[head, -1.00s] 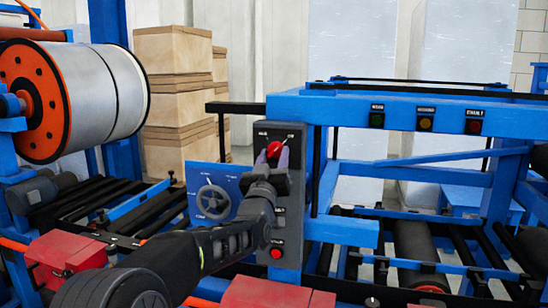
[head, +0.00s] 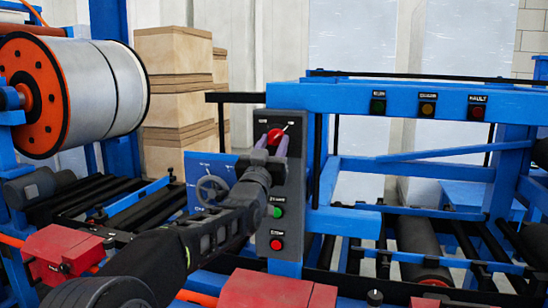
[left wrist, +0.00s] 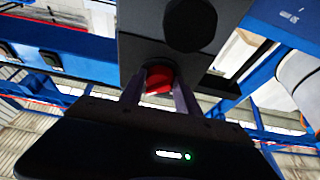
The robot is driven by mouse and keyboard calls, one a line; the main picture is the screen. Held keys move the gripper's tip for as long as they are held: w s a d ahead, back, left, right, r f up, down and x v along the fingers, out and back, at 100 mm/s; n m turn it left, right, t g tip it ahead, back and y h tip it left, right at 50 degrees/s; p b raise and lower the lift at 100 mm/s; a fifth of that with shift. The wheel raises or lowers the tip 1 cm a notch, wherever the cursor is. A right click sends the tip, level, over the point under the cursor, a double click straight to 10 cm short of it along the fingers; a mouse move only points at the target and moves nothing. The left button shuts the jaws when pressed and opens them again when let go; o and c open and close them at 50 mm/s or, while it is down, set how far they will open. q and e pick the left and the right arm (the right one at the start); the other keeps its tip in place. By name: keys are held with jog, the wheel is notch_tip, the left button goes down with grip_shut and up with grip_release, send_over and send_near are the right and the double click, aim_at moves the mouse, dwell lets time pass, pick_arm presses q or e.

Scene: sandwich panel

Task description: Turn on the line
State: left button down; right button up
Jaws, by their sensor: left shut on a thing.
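A dark grey control panel (head: 292,185) stands upright on the blue frame. A red rotary knob (head: 276,136) is near its top, with a pale mark pointing to the upper right. My left gripper (head: 271,145) is shut on the red knob, one finger on each side. In the left wrist view the knob (left wrist: 159,79) sits between the fingertips. Below, the panel has a green start button (head: 277,212) and a red stop button (head: 276,244). My right gripper is not in view.
Green (head: 378,104), amber (head: 428,108) and red fault (head: 477,111) lamps sit on the blue beam. A blue plate with a handwheel (head: 213,190) is close left of my wrist. Red boxes (head: 275,290) stand low in front. A large roll (head: 105,90) is at the left.

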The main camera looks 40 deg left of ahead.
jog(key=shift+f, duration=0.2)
pick_arm(q)
jog(key=c, duration=0.9)
grip_release()
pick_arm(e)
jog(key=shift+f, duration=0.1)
pick_arm(q)
jog(key=shift+s+f, duration=0.2)
jog(key=shift+s, duration=0.15)
jog(key=b+v, duration=0.2)
jog(key=v, duration=0.5)
jog(key=shift+d+r+b, duration=0.1)
jog(key=shift+b, duration=0.3)
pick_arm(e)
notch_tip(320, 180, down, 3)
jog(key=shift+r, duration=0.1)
